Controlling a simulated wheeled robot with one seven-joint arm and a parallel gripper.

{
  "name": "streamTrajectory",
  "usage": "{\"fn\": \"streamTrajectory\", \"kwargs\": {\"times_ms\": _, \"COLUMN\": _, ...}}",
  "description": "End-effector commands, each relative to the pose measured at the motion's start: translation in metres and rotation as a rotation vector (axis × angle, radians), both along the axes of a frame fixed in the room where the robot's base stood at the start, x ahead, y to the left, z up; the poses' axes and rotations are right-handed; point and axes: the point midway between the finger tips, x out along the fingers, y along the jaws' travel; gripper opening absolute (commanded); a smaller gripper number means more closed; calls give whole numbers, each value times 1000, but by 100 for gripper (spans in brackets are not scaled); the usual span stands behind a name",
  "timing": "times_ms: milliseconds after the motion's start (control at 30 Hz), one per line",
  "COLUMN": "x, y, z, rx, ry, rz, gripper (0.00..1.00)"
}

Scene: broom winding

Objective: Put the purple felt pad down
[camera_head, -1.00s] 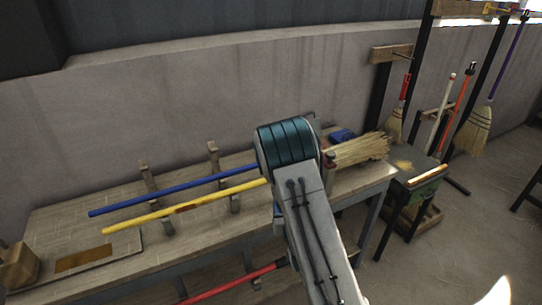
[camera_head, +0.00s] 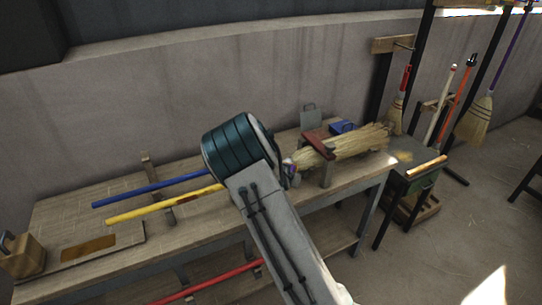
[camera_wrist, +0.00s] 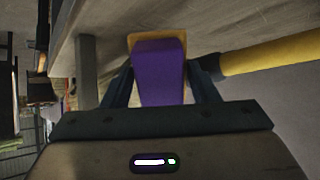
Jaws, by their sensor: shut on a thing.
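The purple felt pad (camera_wrist: 160,72) is between the two fingers of my gripper (camera_wrist: 160,88) in the wrist view, and the gripper is shut on it. A tan edge shows behind the pad's far end. The wooden bench top lies beyond the pad; I cannot tell whether the pad touches it. In the head view my own arm hides most of the gripper and pad.
A yellow handle (camera_wrist: 270,55) runs close to the right finger; it also shows in the head view (camera_head: 165,205) beside a blue handle (camera_head: 150,187). Straw bristles (camera_head: 350,145) lie under a red-brown clamp bar (camera_head: 319,142). The bench's left front (camera_head: 60,225) has free room.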

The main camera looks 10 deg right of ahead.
Motion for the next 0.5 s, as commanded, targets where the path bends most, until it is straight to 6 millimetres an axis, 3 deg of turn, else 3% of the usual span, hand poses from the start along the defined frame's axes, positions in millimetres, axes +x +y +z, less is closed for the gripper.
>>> {"fn": "streamTrajectory", "kwargs": {"times_ms": 500, "x": 17, "y": -1, "z": 23, "rx": 113, "ry": 202, "rz": -205, "gripper": 36}}
